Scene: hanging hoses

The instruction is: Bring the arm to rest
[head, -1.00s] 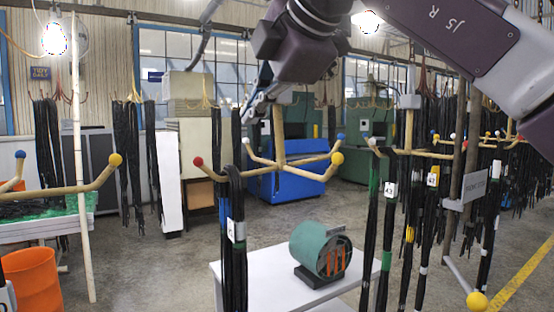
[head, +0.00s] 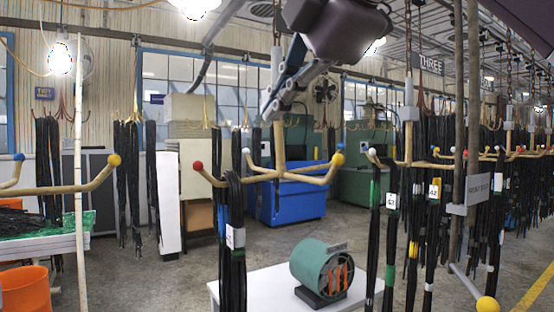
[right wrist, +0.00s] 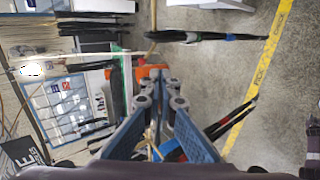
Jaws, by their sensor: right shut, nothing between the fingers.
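My right gripper (head: 268,110) comes in from the top of the head view, pointing down and left. It appears in front of or near the upper post of the central hose rack; the exact gap is unclear. In the right wrist view the blue-grey fingers (right wrist: 161,84) meet at their tips with nothing between them. The central rack (head: 280,152) has curved tan arms with red, white, blue and yellow ball ends. A black hose with a white tag (head: 234,238) hangs from its red-ball arm. My left gripper is not in view.
A white table (head: 262,289) with a green drum-shaped container (head: 321,267) stands below the rack. Racks of black hoses (head: 433,215) crowd the right side. An orange bucket (head: 25,290) is at lower left. Grey floor lies open between the racks.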

